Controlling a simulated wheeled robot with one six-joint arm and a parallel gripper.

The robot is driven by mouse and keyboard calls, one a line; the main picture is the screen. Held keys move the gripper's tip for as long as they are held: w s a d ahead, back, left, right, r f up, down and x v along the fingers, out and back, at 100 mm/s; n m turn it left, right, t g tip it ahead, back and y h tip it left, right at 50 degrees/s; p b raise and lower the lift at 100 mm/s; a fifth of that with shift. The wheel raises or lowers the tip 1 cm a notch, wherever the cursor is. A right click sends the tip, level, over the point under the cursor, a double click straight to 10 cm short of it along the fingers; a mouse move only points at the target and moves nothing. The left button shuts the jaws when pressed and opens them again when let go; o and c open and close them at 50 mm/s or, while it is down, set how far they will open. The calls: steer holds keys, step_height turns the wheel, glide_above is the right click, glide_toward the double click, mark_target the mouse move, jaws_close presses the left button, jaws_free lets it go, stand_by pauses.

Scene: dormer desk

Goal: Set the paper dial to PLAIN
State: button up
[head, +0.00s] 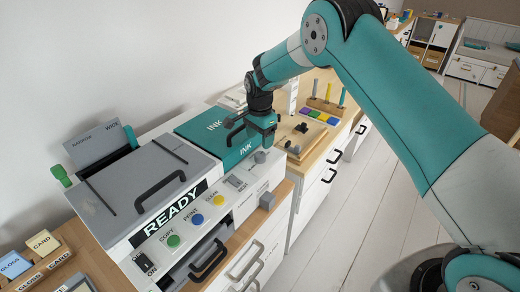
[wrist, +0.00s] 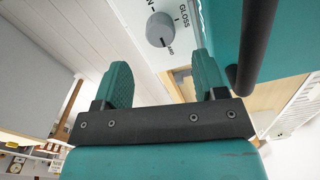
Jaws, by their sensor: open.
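The paper dial (wrist: 160,28) is a round grey knob on a white panel, at the top of the wrist view. Its dark mark points down towards the partly visible CARD label. GLOSS stands to its right, and a label cut to its last letter, N, is at its upper left. My gripper (wrist: 161,62) is open and empty, its two teal fingers apart, with the dial beyond the gap between them. In the head view my gripper (head: 262,140) hangs over the right end of the printer, by the teal INK cover.
The INK cover (head: 212,127) has a black handle close to my gripper. The printer's READY display (head: 170,213) and coloured buttons lie left of it. Gloss and card boxes (head: 42,243) stand at the far left. The floor (head: 345,215) to the right is clear.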

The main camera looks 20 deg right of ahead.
mark_target(260, 154)
step_height(260, 154, down, 7)
steer(key=shift+r+p, duration=0.15)
steer(key=shift+p, duration=0.55)
steer(key=c, duration=0.9)
